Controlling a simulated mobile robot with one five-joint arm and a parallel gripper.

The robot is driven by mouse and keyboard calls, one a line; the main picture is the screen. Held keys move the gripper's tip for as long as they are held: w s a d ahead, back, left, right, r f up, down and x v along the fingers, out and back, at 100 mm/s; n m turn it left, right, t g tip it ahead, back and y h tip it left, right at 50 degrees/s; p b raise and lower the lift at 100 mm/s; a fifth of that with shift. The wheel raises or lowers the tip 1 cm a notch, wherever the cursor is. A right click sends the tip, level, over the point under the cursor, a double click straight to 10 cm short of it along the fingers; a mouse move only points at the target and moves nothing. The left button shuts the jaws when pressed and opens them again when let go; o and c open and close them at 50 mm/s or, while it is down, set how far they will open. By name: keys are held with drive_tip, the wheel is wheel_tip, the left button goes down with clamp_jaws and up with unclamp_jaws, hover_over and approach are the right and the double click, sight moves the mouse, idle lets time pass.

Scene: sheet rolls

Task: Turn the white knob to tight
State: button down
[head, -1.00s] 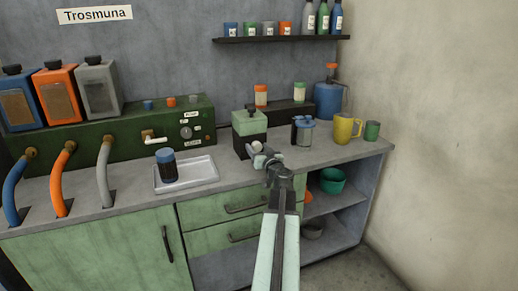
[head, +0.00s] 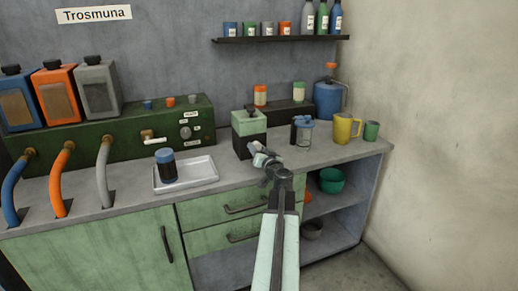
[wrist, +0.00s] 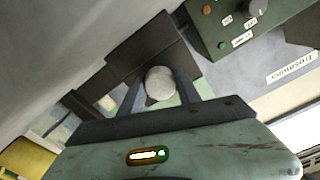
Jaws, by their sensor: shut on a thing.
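The white knob (wrist: 161,83) is round and shows between the two fingers of my gripper (wrist: 160,92) in the wrist view. The fingers are shut on it. In the head view my gripper (head: 266,162) is at the front of a small machine (head: 249,125) with a green top and a black body, and a white part shows at the fingertips. My gripper hides most of the knob there. I cannot read any mark for tight beside the knob.
A tray (head: 205,178) with a dark blue-lidded jar (head: 166,164) lies to the left. A lidded glass jar (head: 304,132), a yellow mug (head: 345,129) and a green cup (head: 371,131) stand to the right. A green panel (head: 95,148) with hoses stands at the back left.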

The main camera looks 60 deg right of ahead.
drive_tip(key=m, duration=0.4)
drive_tip(key=shift+s+m, duration=0.15)
drive_tip(key=shift+m, duration=0.15)
drive_tip(key=m, duration=0.3)
drive_tip(key=shift+m, duration=0.4)
drive_tip(key=m, duration=1.2)
drive_tip(key=shift+m, duration=0.3)
drive_tip(key=m, duration=0.3)
drive_tip(key=shift+m, duration=0.3)
drive_tip(key=m, duration=0.4)
drive_tip(key=shift+m, duration=2.2)
